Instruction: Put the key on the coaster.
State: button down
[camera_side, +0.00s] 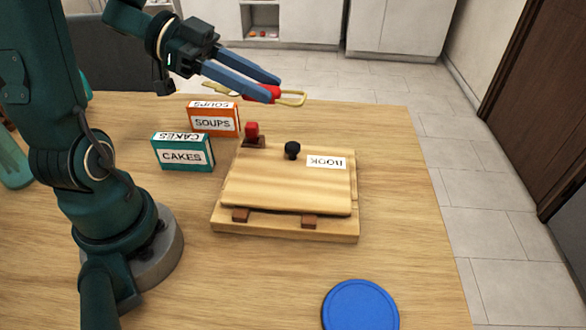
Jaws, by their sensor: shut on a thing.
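The key (292,99) is yellow with a red middle part and a looped end pointing right. My gripper (273,89) is shut on it with two blue fingers, holding it in the air above the back of the table. Part of the key is hidden by the fingers. The coaster (361,306) is a round blue disc lying flat at the front right of the table, cut off by the lower picture edge. Its visible top is bare. My gripper is well behind and above it.
A wooden box (286,231) with a black-knobbed lid labelled BOOK and a red-topped catch (252,133) stands mid-table, between key and coaster. An orange SOUPS box (213,122) and a teal CAKES box (182,155) stand to its left. Bare table surrounds the coaster's visible part.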

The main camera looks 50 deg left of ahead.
jog(key=shift+n+t+y, duration=0.3)
jog(key=shift+t, duration=0.1)
jog(key=s+a+f, duration=0.1)
jog(key=a+f, duration=0.1)
jog(key=a, duration=0.1)
jog(key=s+a+f, duration=0.1)
jog(key=a, duration=0.1)
jog(key=shift+s+a+f, duration=0.1)
jog(key=shift+s, duration=0.25)
jog(key=shift+a+f, duration=0.1)
jog(key=shift+a, duration=0.15)
send_over(284, 188)
notch_tip(284, 188, down, 7)
jog(key=shift+r, duration=0.1)
jog(key=shift+f, duration=1.9)
jog(key=shift+f, duration=0.15)
jog(key=c, duration=0.5)
grip_release()
